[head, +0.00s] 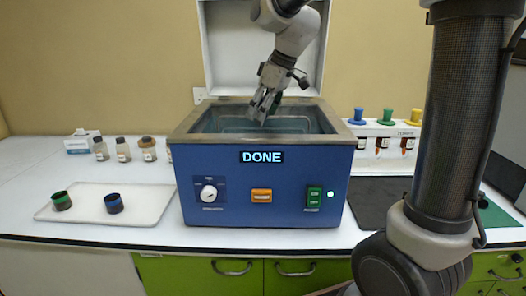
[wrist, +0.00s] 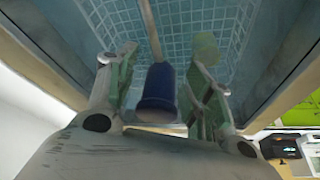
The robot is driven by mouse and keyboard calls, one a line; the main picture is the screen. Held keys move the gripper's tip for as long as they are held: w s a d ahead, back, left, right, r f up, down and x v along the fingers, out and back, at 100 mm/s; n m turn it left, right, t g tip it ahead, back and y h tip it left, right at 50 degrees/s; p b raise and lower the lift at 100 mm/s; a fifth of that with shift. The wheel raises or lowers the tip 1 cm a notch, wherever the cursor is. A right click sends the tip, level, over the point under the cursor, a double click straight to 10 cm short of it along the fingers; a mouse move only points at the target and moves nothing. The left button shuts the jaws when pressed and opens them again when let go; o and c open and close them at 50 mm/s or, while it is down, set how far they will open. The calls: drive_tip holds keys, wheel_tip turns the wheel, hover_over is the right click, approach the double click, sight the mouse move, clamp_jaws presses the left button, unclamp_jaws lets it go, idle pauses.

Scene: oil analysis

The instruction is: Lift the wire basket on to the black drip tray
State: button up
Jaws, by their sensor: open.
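The wire basket (wrist: 185,22) shows as a pale mesh inside the bath in the wrist view. A rod runs from it to a blue handle (wrist: 157,88). My gripper (head: 263,108) points down over the middle of the bath opening in the head view. In the wrist view my gripper (wrist: 165,62) is open, with one finger on each side of the blue handle and a visible gap at each side. The black drip tray (head: 372,203) lies on the bench to the right of the bath, partly hidden behind my arm.
The blue bath (head: 230,180) shows DONE on its display, and its raised lid (head: 235,50) stands behind the opening. A white rack (head: 385,140) with coloured knobs stands behind the drip tray.

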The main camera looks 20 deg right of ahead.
drive_tip(key=shift+c, duration=0.3)
clamp_jaws()
drive_tip(key=shift+r, duration=0.1)
wheel_tip(320, 180, up, 10)
drive_tip(key=shift+f, duration=0.1)
idle(0.4)
